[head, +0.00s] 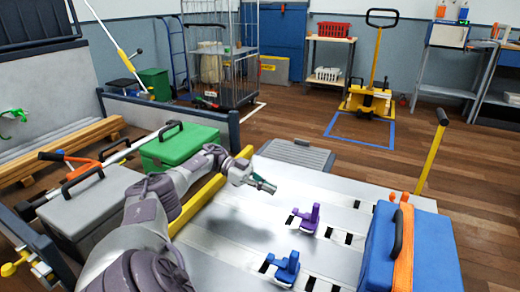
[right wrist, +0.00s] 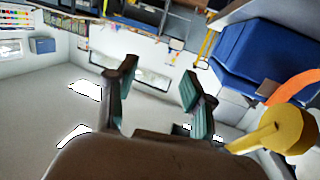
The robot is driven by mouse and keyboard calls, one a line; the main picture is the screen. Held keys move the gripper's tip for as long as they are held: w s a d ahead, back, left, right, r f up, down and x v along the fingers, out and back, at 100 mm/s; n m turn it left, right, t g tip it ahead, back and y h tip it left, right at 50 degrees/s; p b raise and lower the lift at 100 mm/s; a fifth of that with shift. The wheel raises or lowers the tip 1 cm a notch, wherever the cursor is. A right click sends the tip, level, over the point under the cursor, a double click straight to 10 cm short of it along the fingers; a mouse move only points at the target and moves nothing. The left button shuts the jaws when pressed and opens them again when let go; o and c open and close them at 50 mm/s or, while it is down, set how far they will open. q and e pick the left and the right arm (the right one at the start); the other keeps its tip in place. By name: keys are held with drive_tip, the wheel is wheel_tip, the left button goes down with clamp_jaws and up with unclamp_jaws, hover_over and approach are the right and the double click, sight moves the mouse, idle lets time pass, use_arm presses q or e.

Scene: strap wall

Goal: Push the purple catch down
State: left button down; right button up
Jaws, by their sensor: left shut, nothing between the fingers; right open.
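The purple catch (head: 306,219) stands on the pale slatted metal deck (head: 230,262), right of centre in the head view, with its upright part raised. A blue catch (head: 285,267) stands nearer and a little to its left. My left gripper (head: 268,186) is shut and empty above the deck, up and to the left of the purple catch and apart from it. My right gripper (right wrist: 155,95) shows only in the right wrist view. It is open with nothing between its fingers, and neither catch shows in that view.
A blue case (head: 432,250) with an orange strap stands right of the catches; it also shows in the right wrist view (right wrist: 255,55). Green (head: 180,148) and grey (head: 95,205) cases stand at left. A yellow bar (head: 200,205) runs behind my left arm. The deck around the catches is mostly bare.

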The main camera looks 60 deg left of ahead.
use_arm(q)
drive_tip(key=v, duration=0.4)
idle(0.8)
